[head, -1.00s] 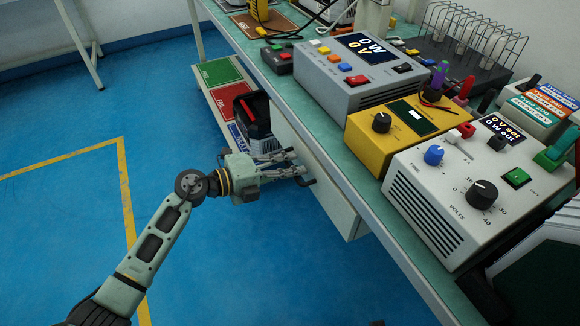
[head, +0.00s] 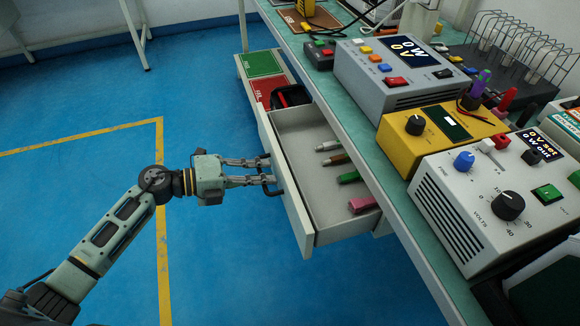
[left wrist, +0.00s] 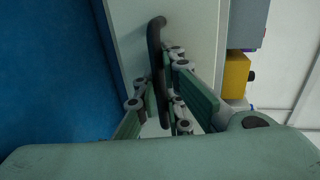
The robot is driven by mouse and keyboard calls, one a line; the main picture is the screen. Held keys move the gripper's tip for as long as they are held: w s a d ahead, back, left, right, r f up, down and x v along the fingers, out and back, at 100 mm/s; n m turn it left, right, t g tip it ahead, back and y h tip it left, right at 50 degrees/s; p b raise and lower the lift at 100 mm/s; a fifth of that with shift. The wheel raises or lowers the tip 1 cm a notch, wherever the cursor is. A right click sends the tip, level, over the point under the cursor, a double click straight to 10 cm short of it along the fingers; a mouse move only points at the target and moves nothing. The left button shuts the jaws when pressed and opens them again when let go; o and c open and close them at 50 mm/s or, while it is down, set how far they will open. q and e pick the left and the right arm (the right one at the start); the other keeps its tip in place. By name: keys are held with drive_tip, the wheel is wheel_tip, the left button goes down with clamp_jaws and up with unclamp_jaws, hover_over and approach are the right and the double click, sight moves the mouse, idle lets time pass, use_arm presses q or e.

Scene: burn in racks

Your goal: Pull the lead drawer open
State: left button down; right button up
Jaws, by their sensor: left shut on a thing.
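The drawer (head: 300,224) under the bench stands well open toward the left. Inside it lie several leads with differently coloured ends, among them a green one (head: 349,177) and a pink one (head: 363,204). My left gripper (head: 267,172) is shut on the dark drawer handle (head: 272,187) on the drawer's front. In the left wrist view the fingers (left wrist: 162,95) close around the handle bar (left wrist: 155,45), against the pale drawer front (left wrist: 197,30). My right gripper is not in view.
The green-topped bench (head: 345,108) carries a grey power unit (head: 375,85), a yellow unit (head: 393,150) and a white supply (head: 450,205). The blue floor on the left is clear.

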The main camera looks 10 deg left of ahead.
use_arm(q)
drive_tip(key=f+v, duration=0.1)
drive_tip(key=v, duration=0.6)
drive_tip(key=shift+f, duration=0.25)
drive_tip(key=shift+s+a, duration=0.1)
drive_tip(key=shift+a, duration=0.05)
drive_tip(key=c, duration=1.8)
unclamp_jaws()
drive_tip(key=shift+c, duration=0.2)
drive_tip(key=shift+s+a, duration=0.1)
drive_tip(key=v, duration=1.1)
drive_tip(key=shift+s+a+r, duration=0.15)
drive_tip(key=shift+a+r, duration=0.05)
drive_tip(key=shift+a, duration=0.1)
